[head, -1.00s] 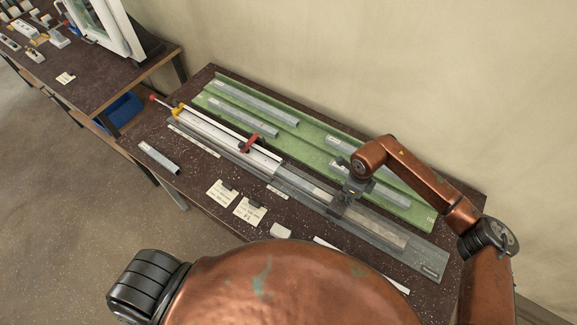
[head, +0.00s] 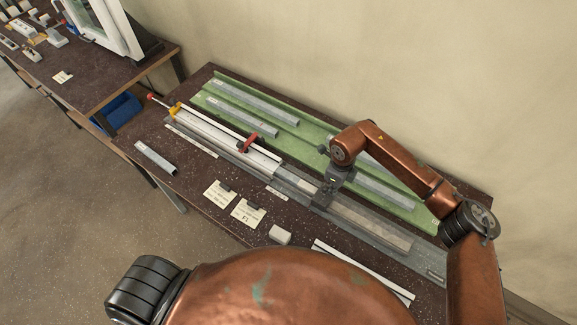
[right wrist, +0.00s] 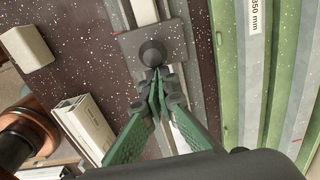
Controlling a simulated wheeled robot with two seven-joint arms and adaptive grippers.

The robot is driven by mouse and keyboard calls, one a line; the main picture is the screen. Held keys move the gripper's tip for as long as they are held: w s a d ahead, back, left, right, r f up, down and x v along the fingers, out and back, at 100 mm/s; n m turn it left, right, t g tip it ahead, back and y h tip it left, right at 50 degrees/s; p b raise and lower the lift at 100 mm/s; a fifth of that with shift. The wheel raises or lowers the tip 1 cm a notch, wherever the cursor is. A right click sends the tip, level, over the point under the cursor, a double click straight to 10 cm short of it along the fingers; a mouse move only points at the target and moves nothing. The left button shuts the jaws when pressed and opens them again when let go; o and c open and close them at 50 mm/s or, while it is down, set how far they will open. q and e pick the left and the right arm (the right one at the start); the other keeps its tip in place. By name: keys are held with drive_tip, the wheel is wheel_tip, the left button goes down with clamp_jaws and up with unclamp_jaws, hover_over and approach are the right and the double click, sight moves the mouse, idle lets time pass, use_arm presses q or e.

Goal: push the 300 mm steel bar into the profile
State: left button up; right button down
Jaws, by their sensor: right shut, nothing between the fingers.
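The white profile (head: 215,135) lies in the long grey fixture, with a red clamp (head: 250,140) across it. A grey guide channel (head: 428,268) continues from it to the lower right. My right gripper (right wrist: 157,78) is shut and empty, its green fingers close together against or just behind a round black knob (right wrist: 152,52) on a grey sliding block (right wrist: 130,45). In the head view the right gripper (head: 325,198) is low over the channel. A light grey strip, apparently the steel bar (head: 297,183), shows between block and profile; how far it is inside is hidden. My left gripper is out of view.
A green tray (head: 310,135) with several grey bars lies behind the fixture. In front are paper cards (head: 248,213), a small white block (head: 280,235), white strips (head: 360,270) and a short grey piece (head: 155,157). Another bench (head: 100,75) stands at the left.

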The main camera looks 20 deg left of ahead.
drive_tip(key=b, duration=0.5)
hover_over(311, 188)
drive_tip(key=shift+a+f, duration=0.1)
drive_tip(key=shift+w+a+b, duration=0.2)
drive_tip(key=shift+a+b, duration=0.4)
drive_tip(key=shift+a, duration=0.25)
drive_tip(key=shift+w+a+b, duration=0.2)
drive_tip(key=shift+a+b, duration=0.4)
drive_tip(key=shift+a, duration=0.3)
drive_tip(key=shift+w+a+b, duration=0.2)
drive_tip(key=shift+a+b, duration=0.4)
drive_tip(key=shift+a, duration=0.25)
drive_tip(key=shift+w+a+b, duration=0.1)
drive_tip(key=shift+a+b, duration=0.35)
drive_tip(key=shift+a, duration=0.05)
drive_tip(key=shift+d+r+p, duration=0.2)
drive_tip(key=shift+d+p, duration=0.35)
drive_tip(key=shift+d, duration=0.25)
wheel_tip(311, 188, up, 7)
drive_tip(key=p, duration=0.3)
